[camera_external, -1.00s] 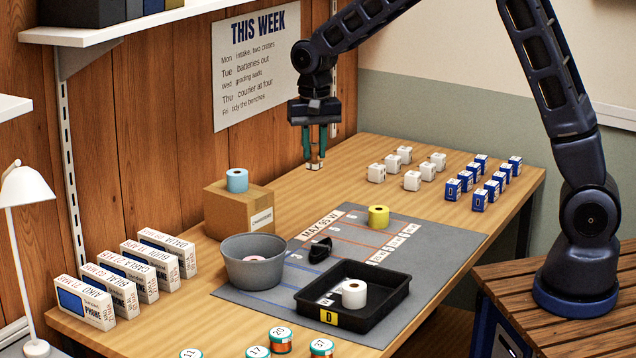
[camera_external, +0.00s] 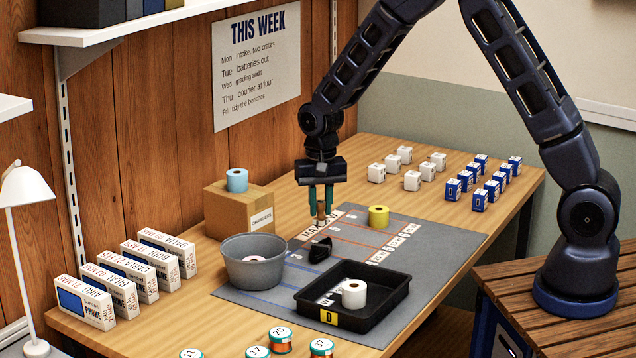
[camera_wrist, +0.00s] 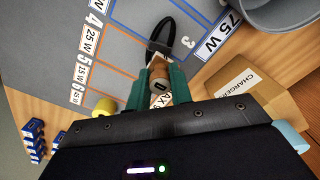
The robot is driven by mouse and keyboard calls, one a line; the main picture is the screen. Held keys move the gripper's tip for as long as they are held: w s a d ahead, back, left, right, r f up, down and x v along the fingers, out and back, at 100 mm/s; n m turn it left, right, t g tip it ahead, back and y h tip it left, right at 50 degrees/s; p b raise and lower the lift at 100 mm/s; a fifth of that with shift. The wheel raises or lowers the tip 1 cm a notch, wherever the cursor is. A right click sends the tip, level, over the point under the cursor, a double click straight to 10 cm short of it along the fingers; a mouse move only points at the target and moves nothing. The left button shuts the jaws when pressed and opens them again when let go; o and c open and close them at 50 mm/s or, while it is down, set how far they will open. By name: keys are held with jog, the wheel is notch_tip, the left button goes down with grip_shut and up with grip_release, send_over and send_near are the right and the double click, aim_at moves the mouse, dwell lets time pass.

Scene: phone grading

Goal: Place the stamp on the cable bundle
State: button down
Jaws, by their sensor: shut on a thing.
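My gripper (camera_external: 320,200) points down with its teal fingers shut on the stamp (camera_external: 321,214), a small wooden-coloured piece. In the wrist view, the stamp (camera_wrist: 159,86) sits between the fingertips. The black cable bundle (camera_external: 320,250) lies on the grey mat, below and slightly nearer the external camera than the stamp. In the wrist view, the cable bundle (camera_wrist: 163,40) shows just beyond the fingertips, partly hidden by them. The stamp is above the mat and apart from the bundle.
The grey mat (camera_external: 440,238) has marked lanes. A yellow roll (camera_external: 378,216) stands right of my gripper. A grey bowl (camera_external: 253,262), a black tray (camera_external: 352,315) with a white roll (camera_external: 354,294) and a cardboard box (camera_external: 238,210) are nearby. White and blue-white small boxes stand at the back right.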

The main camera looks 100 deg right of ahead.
aim_at(320, 213)
jog(key=shift+f, duration=2.5)
jog(key=shift+f, duration=0.15)
jog(key=c, duration=1.3)
grip_release()
jog(key=shift+o, duration=0.2)
